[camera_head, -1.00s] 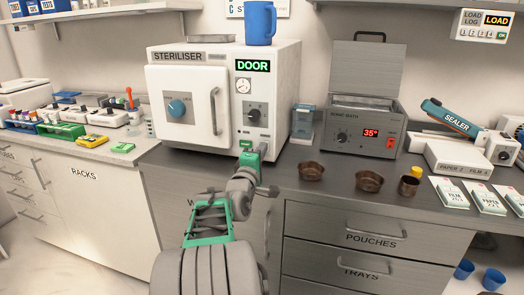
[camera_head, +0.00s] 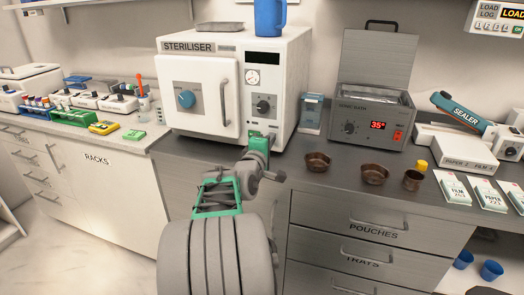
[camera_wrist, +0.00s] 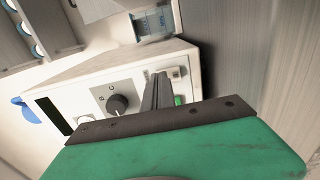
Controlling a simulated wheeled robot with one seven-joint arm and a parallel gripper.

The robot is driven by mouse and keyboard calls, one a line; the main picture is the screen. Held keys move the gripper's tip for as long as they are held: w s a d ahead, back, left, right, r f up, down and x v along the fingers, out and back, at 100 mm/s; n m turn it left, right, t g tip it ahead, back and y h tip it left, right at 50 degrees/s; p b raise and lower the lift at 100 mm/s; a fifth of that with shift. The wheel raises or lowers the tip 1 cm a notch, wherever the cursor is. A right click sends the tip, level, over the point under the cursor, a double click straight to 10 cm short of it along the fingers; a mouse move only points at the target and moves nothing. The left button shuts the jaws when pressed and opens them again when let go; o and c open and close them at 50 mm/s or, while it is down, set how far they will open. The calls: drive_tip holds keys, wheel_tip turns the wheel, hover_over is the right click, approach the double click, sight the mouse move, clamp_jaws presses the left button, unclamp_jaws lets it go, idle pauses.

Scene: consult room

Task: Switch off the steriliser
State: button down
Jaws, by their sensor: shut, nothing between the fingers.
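The steriliser (camera_head: 232,85) is a white box on the counter with its door closed. Its display (camera_head: 263,58) is dark. A gauge (camera_head: 252,77) and a black knob (camera_head: 264,105) are below the display; the knob also shows in the wrist view (camera_wrist: 117,104). My gripper (camera_head: 262,136) is at the low front of the control panel, below the knob. In the wrist view my gripper's fingers (camera_wrist: 160,82) are together and empty, close to or touching the panel. A small green part (camera_wrist: 180,100) shows beside them; the fingers partly hide this area.
A blue jug (camera_head: 269,17) and a tray stand on the steriliser. The sonic bath (camera_head: 372,122), showing 35°, is to its right. Brown bowls (camera_head: 375,174) sit on the counter (camera_head: 340,194) right of my arm. Racks and bottles fill the left counter.

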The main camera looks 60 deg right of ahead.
drive_tip(key=s+a, duration=0.1)
drive_tip(key=a, duration=1.2)
drive_tip(key=shift+s+r, duration=0.35)
drive_tip(key=shift+r, duration=0.05)
